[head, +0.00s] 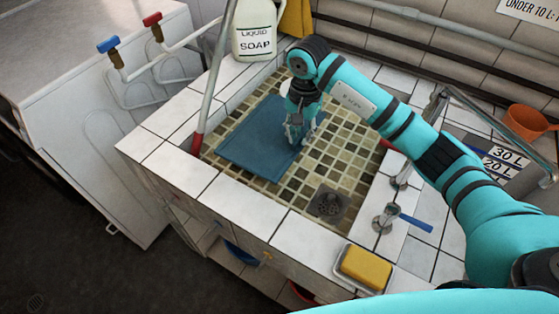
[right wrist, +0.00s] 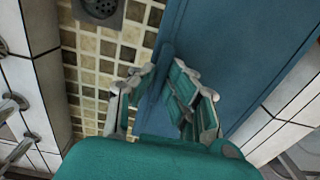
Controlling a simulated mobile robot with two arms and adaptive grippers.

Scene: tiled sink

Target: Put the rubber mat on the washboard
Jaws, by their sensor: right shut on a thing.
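The blue rubber mat (head: 257,138) lies on the tiled floor of the sink, toward its left side. My right gripper (head: 300,140) reaches down at the mat's right edge. In the right wrist view its fingers (right wrist: 163,95) are closed about the edge of the mat (right wrist: 238,50), where a narrow strip of blue stands between them. Most of the mat appears flat. I cannot make out a washboard separate from the mat and the tiled basin. My left gripper is not in view.
The drain (head: 328,204) and bare basin tiles lie right of the mat. A soap bottle (head: 254,35) stands at the back rim, a yellow sponge in a dish (head: 365,268) at the front right.

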